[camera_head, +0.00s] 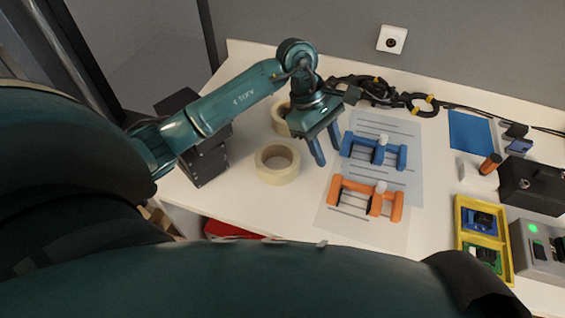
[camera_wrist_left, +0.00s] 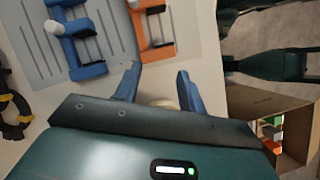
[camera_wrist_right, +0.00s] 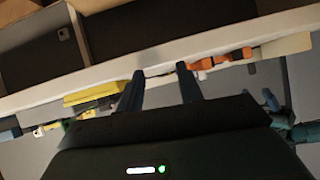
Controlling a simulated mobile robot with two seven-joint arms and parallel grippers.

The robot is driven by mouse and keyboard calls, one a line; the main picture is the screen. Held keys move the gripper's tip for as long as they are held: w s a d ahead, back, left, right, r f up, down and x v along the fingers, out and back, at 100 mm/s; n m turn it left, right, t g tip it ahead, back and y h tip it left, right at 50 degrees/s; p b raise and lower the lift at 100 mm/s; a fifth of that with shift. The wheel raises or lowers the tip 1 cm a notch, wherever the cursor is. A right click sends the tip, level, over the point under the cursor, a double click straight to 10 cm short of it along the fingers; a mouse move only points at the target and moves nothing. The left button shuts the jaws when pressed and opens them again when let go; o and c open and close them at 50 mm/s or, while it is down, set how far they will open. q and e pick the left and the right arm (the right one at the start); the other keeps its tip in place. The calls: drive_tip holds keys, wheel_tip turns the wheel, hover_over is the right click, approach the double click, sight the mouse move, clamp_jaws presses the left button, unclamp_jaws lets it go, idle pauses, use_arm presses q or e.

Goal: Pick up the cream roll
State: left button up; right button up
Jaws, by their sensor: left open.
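A cream roll (camera_head: 277,162) of tape lies flat on the white table in the head view. A second cream roll (camera_head: 280,120) lies behind it, partly hidden by my left arm. My left gripper (camera_head: 328,153) is open and empty, pointing down just right of the front roll and apart from it. In the left wrist view, a cream patch (camera_wrist_left: 163,102) shows low between the open fingers (camera_wrist_left: 158,70), mostly hidden by the gripper body. My right gripper (camera_wrist_right: 160,71) shows in its wrist view with fingers apart and nothing between them.
Blue (camera_head: 374,152) and orange (camera_head: 366,198) brackets lie on paper sheets right of the left gripper. A black box (camera_head: 207,155) stands left of the rolls. Black cables (camera_head: 385,92) lie behind. A yellow tray (camera_head: 466,240) and a grey device (camera_head: 537,250) are at right.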

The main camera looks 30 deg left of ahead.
sight(291, 146)
use_arm(q)
drive_tip(key=w+a+r+m+y, duration=0.15)
drive_tip(key=w+a+y, duration=0.3)
drive_tip(key=a, duration=0.45)
drive_tip(key=shift+n+t+y, duration=0.3)
drive_tip(key=shift+n+y, duration=0.05)
drive_tip(key=f, duration=0.4)
drive_tip(key=s+f, duration=0.1)
drive_tip(key=f, duration=0.1)
drive_tip(key=shift+a+f, duration=0.4)
drive_tip(key=f, duration=0.5)
drive_tip(key=shift+s+a+f, duration=0.1)
drive_tip(key=shift+s+a, duration=0.1)
clamp_jaws()
